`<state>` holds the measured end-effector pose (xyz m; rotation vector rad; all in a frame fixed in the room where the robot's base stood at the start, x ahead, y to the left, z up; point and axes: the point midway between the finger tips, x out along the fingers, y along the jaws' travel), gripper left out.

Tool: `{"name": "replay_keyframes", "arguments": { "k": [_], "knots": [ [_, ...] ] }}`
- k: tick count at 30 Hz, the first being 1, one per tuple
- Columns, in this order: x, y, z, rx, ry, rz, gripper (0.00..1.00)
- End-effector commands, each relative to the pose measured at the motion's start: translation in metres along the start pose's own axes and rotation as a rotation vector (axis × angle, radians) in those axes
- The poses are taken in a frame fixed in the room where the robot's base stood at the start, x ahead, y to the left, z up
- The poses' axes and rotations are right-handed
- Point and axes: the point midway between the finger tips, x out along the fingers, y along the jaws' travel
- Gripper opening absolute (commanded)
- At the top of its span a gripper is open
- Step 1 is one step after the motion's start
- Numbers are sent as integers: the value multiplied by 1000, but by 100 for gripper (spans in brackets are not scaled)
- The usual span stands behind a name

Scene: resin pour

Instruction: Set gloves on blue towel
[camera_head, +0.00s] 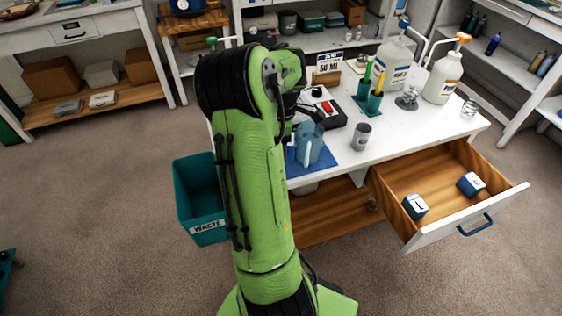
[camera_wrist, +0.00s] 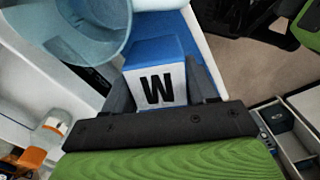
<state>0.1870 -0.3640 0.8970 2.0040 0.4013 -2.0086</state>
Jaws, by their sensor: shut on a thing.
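My gripper (camera_wrist: 160,86) is shut on a blue glove box (camera_wrist: 156,52) with a white face. Its letter looks like a W in the wrist view, possibly an upside-down M. A finger is on each side of the box. The blue towel (camera_head: 322,163) lies at the front left of the white table; it also shows behind the box in the wrist view (camera_wrist: 160,22). Whether the box touches the towel cannot be told. My arm hides most of the gripper in the head view. Two more blue boxes, left (camera_head: 415,206) and right (camera_head: 470,184), lie in the open drawer.
A translucent blue pitcher (camera_head: 312,142) stands on the towel, close beside the held box. A grey cup (camera_head: 362,136) stands right of it. The open drawer (camera_head: 440,228) juts out in front. A teal waste bin (camera_head: 200,198) stands left of the table.

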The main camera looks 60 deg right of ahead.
Motion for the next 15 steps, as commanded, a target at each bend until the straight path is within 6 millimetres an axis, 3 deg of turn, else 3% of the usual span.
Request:
{"name": "replay_keyframes", "arguments": {
  "k": [9, 15],
  "knots": [
    [50, 0, 0, 0, 0, -1, 28],
    [50, 0, 0, 0, 1, 3, 28]
  ]
}}
